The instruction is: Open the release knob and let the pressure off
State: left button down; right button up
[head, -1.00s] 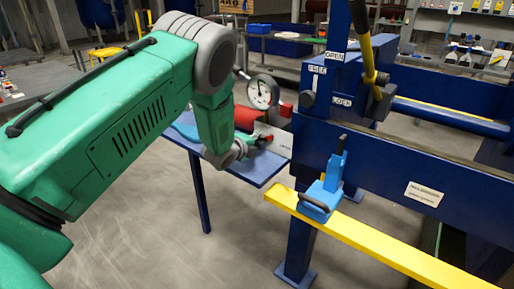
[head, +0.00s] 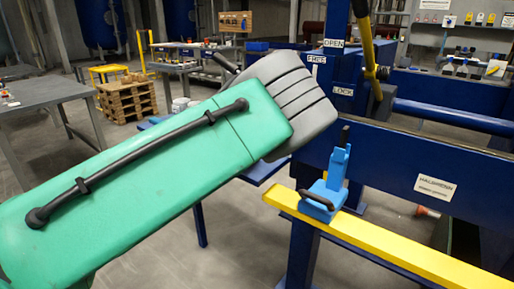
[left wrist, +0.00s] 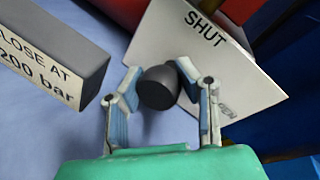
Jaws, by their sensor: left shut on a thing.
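In the left wrist view a dark round release knob (left wrist: 158,90) stands in front of a pale plate (left wrist: 165,35) marked SHUT. Smaller lettering near the plate's right side is too unclear to read. My left gripper (left wrist: 158,74) is shut on the knob, one finger on each side of it. In the head view my green left arm covers the gripper, the knob and the gauge. My right gripper is in neither view.
A grey block (left wrist: 45,55) with a label ending "200 bar" is left of the knob. In the head view, the blue press frame (head: 395,155) stands right of my arm. A yellow bar (head: 365,235) carries a light-blue clamp (head: 325,195).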

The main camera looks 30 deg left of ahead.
pick_arm(q)
jog(key=shift+s+d+f, duration=0.15)
jog(key=shift+s+f, duration=0.05)
jog(key=shift+f, duration=0.4)
jog(key=c, duration=1.1)
grip_release()
jog(key=shift+r, duration=0.1)
jog(key=shift+o, duration=0.2)
jog(key=shift+w+r, duration=0.1)
jog(key=shift+r, duration=0.05)
jog(key=shift+r, duration=0.1)
jog(key=v, duration=0.7)
jog(key=shift+s, duration=0.2)
